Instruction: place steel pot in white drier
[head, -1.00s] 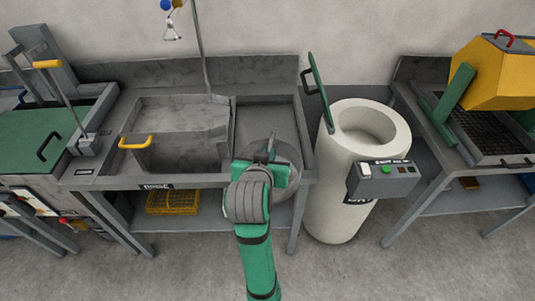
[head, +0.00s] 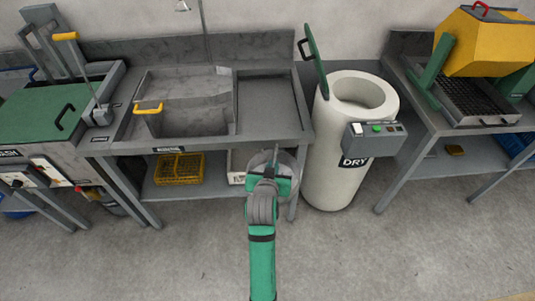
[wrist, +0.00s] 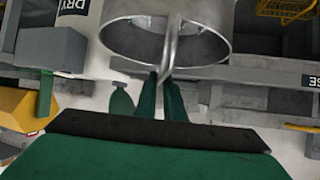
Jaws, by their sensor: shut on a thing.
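The steel pot (head: 289,168) shows as a round grey shape partly hidden behind my gripper (head: 271,165), in front of the sink bench's front edge. In the wrist view the pot (wrist: 205,8) fills the top middle. My gripper (wrist: 166,88) is shut on its thin handle (wrist: 171,45), with green fingers on either side. The white drier (head: 330,165) is an upright cylinder right of the pot, marked DRY. Its round top opening is uncovered, and its green lid (head: 317,62) stands raised at the left. The pot is outside the drier, apart from it.
The sink bench (head: 225,148) stands to the left of the drier, with a yellow crate (head: 180,169) on its lower shelf. A control box (head: 374,139) juts from the drier's front. Another bench (head: 440,115) stands at right. The floor in front is clear.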

